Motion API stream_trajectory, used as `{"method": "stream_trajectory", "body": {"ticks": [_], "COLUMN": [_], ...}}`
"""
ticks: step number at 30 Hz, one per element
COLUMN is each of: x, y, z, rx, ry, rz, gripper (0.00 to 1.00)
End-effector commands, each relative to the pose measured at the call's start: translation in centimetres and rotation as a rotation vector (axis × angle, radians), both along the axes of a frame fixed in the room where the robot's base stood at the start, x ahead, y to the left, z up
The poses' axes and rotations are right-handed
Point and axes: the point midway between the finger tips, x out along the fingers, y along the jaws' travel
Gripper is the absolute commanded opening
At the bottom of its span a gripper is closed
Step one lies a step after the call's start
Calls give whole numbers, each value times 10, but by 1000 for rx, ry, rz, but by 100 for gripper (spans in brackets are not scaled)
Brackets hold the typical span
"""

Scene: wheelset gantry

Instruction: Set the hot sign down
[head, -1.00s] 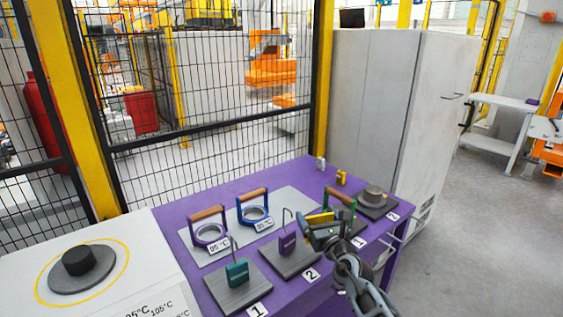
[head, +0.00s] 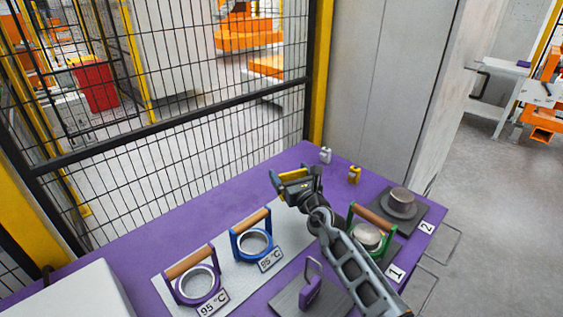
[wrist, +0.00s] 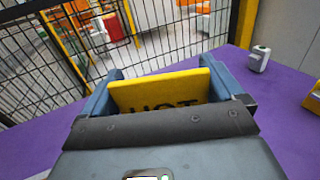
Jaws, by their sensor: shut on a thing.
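The yellow hot sign (wrist: 165,90) is between the blue-grey fingers of my gripper (wrist: 168,84) in the wrist view. Dark "HOT" lettering shows on its face, with the lower part hidden by the gripper body. In the head view my gripper (head: 296,182) is shut on the sign (head: 293,174), over the far part of the purple table (head: 190,220). Whether the sign touches the table top cannot be told.
Purple-framed (head: 198,287) and blue-framed (head: 254,243) ring tools with wooden handles stand on a grey plate. A green-framed tool (head: 366,236) is partly behind my arm. A white item (head: 325,155) and yellow item (head: 354,174) stand at the back right. The back-left table is clear.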

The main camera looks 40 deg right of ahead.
Motion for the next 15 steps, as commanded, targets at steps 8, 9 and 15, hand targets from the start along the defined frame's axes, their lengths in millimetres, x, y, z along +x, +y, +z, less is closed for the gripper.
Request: {"method": "stream_trajectory", "body": {"ticks": [8,9,15], "x": [0,0,0], "y": [0,0,-1], "z": [-10,-13,-33], "rx": [-1,-1,0], "ry": [0,0,0], "rz": [-1,-1,-1], "gripper": [64,64,64]}}
